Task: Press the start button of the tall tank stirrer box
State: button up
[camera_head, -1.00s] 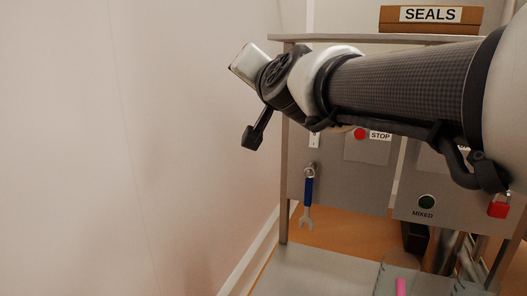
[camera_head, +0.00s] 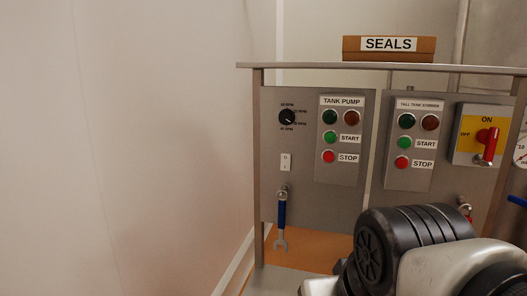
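The tall tank stirrer box (camera_head: 424,165) is a grey box on the right-hand panel. Its green start button (camera_head: 404,143) sits beside a START label, above a red stop button (camera_head: 402,162). Two dark lamps, one green (camera_head: 406,121) and one red (camera_head: 430,122), are at its top. My arm shows at the bottom right, below the box and in front of the panel. My gripper is not visible in this view.
To the left is the similar tank pump box (camera_head: 341,170) with its own start and stop buttons. A dial (camera_head: 286,117) and a hanging blue wrench (camera_head: 281,215) are further left. A yellow switch with a red handle (camera_head: 487,138) is right of the stirrer box. A SEALS box (camera_head: 390,48) stands on the shelf.

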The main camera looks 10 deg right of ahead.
aim_at(404, 143)
jog(key=z, duration=0.9)
